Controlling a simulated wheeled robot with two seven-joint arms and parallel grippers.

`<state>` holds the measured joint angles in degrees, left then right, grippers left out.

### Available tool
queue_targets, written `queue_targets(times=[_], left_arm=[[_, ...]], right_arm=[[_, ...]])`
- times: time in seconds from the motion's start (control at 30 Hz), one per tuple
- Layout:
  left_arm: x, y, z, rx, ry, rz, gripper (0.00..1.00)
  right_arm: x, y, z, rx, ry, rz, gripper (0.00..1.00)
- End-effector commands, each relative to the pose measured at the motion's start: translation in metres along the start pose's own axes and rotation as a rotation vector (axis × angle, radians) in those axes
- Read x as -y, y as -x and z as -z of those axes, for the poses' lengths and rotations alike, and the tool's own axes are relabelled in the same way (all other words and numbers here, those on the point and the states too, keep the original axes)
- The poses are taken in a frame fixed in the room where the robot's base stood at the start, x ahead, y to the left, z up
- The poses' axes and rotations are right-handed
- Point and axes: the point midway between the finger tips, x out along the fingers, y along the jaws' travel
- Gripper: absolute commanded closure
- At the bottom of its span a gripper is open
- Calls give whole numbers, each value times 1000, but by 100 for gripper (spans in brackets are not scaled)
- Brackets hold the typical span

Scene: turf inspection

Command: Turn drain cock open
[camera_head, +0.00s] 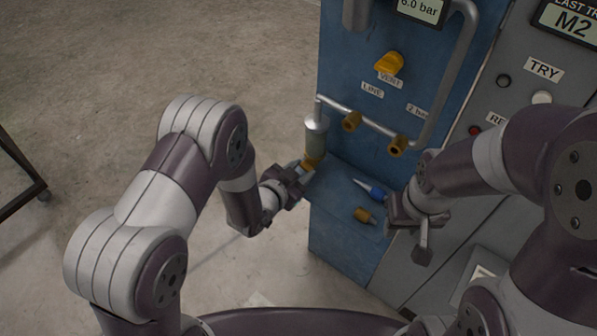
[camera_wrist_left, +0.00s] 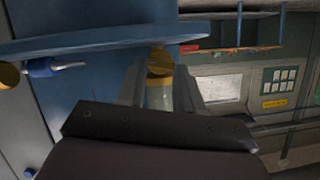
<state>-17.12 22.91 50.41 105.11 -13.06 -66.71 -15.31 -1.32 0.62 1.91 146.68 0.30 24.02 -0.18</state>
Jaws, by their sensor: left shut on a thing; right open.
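The drain cock (camera_head: 312,160) is a small brass-yellow piece at the bottom of a grey cylindrical bowl (camera_head: 316,134) on the left edge of the blue panel. My left gripper (camera_head: 302,170) is at the cock, its fingers shut on it. In the left wrist view the brass cock (camera_wrist_left: 160,62) and the clear bowl (camera_wrist_left: 160,95) show between the fingers; the exact contact is partly hidden. Which way the cock is turned I cannot tell. My right gripper (camera_head: 408,218) is open and empty in front of the grey panel.
A blue-handled pointed tool (camera_head: 375,192) and a brass fitting (camera_head: 364,215) lie on the blue ledge (camera_head: 335,205). Above are a yellow knob (camera_head: 389,64), a pipe with two brass fittings (camera_head: 374,133) and a gauge reading 6.0 bar (camera_head: 421,9).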

Motion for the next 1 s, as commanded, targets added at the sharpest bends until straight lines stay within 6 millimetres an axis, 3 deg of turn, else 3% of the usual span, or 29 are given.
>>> queue_targets(times=[0.03, 0.2, 0.47, 0.5, 0.57, 1.0], left_arm=[[-4, -2, -3, -4, -65, 24, 95], [-5, -1, -2, -2, -214, 88, 95], [-4, 0, 0, -1, -226, 93, 95], [-4, 0, 0, -1, -226, 93, 61], [-4, 0, 0, -1, -226, 93, 42], [-5, 0, -2, 1, -224, 91, 39]], right_arm=[[0, -9, -1, 0, 0, 0, 57], [0, -14, -2, 0, 0, 0, 57], [0, -13, -2, 0, 0, 0, 57], [0, -13, -2, 0, 0, 0, 57], [0, -13, -2, 0, 0, 0, 57], [0, -13, -2, 0, 0, 0, 57]])
